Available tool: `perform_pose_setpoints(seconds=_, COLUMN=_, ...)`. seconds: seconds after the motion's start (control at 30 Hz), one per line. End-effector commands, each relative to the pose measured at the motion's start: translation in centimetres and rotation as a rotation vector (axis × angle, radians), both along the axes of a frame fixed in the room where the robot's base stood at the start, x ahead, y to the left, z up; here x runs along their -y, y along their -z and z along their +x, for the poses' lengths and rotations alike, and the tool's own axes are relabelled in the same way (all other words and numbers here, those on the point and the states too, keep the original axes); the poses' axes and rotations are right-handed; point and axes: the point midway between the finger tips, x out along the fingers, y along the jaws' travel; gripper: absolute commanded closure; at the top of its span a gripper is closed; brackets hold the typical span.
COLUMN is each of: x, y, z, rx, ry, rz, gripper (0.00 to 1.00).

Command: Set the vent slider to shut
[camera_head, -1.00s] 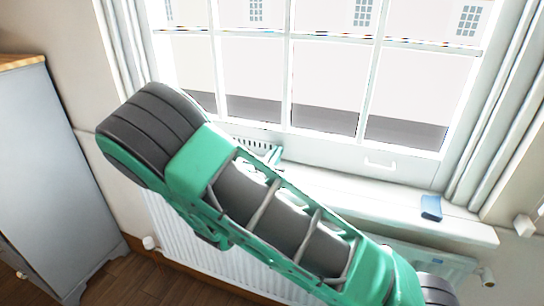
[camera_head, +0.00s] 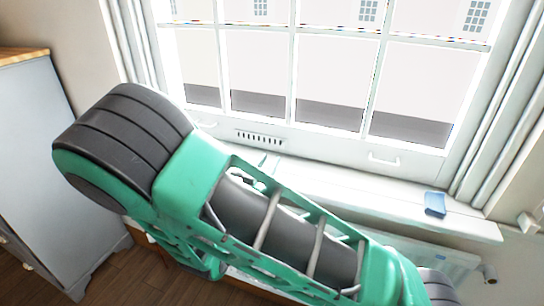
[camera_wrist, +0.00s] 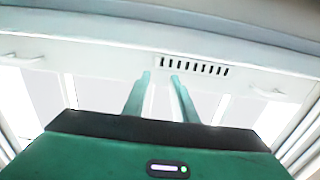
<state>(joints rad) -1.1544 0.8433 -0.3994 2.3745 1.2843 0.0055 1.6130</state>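The vent (camera_head: 260,138) is a row of short dark upright slots in the white bottom rail of the window. It also shows in the wrist view (camera_wrist: 193,66), just beyond my fingertips and slightly right of them. The slots look dark; I cannot make out a separate slider knob. My gripper (camera_wrist: 160,76) has two green fingers with a gap between them and nothing in it. The fingertips appear apart from the vent. In the head view my arm hides most of the gripper.
White sash handles (camera_head: 385,159) sit on the same rail at either side of the vent. The white sill (camera_head: 350,195) lies below, with a blue object (camera_head: 435,204) at its right. A grey cabinet (camera_head: 50,170) stands at left, and a radiator is partly hidden by my arm.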

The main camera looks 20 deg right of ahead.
Motion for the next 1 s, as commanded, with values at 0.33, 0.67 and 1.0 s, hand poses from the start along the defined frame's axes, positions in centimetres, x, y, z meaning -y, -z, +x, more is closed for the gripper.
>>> perform_pose_setpoints(seconds=0.33, x=-1.4, y=0.0, z=-1.5, rx=0.000, ry=0.000, rz=0.000, gripper=0.75)
perform_pose_setpoints(seconds=0.67, x=-1.4, y=0.0, z=-1.5, rx=0.000, ry=0.001, rz=0.000, gripper=0.75)
perform_pose_setpoints(seconds=1.0, x=5.9, y=-0.1, z=-3.3, rx=-0.167, ry=0.199, rz=0.093, gripper=0.75)
